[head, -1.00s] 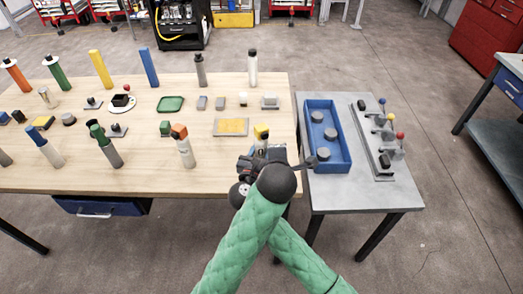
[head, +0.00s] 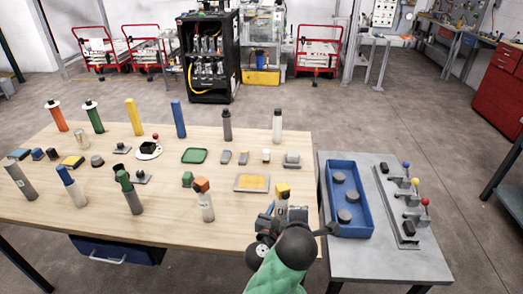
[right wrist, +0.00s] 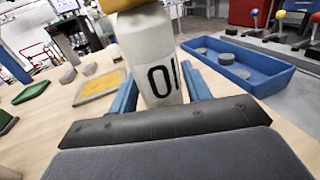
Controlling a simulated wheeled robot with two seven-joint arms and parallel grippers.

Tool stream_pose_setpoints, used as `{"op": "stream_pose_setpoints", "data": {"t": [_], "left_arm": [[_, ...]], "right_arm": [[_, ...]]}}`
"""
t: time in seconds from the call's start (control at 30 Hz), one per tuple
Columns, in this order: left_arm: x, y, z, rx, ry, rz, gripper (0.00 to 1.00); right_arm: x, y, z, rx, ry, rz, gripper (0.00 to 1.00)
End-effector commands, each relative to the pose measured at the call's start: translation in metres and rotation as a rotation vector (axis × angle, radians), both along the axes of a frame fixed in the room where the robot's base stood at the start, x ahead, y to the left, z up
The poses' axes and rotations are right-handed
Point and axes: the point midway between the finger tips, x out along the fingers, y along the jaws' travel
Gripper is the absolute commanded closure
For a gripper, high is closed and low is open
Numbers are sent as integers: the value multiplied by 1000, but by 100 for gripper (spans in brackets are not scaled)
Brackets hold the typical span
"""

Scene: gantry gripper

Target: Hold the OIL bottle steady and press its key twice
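The OIL bottle is white with a yellow top (head: 283,190) and stands at the right front of the wooden table. In the right wrist view its white body (right wrist: 152,50) shows the letters "OI", with the rest of the label out of sight. My right gripper (head: 278,210) is at the bottle, coming from the front. Its blue fingers (right wrist: 163,90) lie on both sides of the bottle; whether they press on it I cannot tell. The bottle's key cannot be made out apart from the yellow top. My left gripper is out of view.
An orange-topped white bottle (head: 205,200) stands to the left of the OIL bottle, and a yellow-filled tray (head: 238,189) lies behind it. A grey side table (head: 385,262) at right holds a blue bin (head: 347,228) and a lever panel (head: 400,210).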

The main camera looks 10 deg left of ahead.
Motion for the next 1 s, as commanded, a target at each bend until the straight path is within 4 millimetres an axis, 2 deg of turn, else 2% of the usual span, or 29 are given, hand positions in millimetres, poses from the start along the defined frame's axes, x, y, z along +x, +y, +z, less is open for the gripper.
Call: {"op": "stream_pose_setpoints", "data": {"t": [0.03, 0.07, 0.47, 0.57, 1.0], "left_arm": [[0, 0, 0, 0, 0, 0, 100], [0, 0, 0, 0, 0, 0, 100], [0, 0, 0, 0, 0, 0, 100], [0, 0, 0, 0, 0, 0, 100], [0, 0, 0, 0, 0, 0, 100]], "right_arm": [[0, 0, 0, 0, 0, 0, 41], [0, 0, 0, 0, 0, 0, 35], [-6, 2, 0, 0, 0, 1, 35], [-17, 6, -1, 2, 2, 2, 35], [-93, 28, -1, 1, 2, 0, 35]]}}
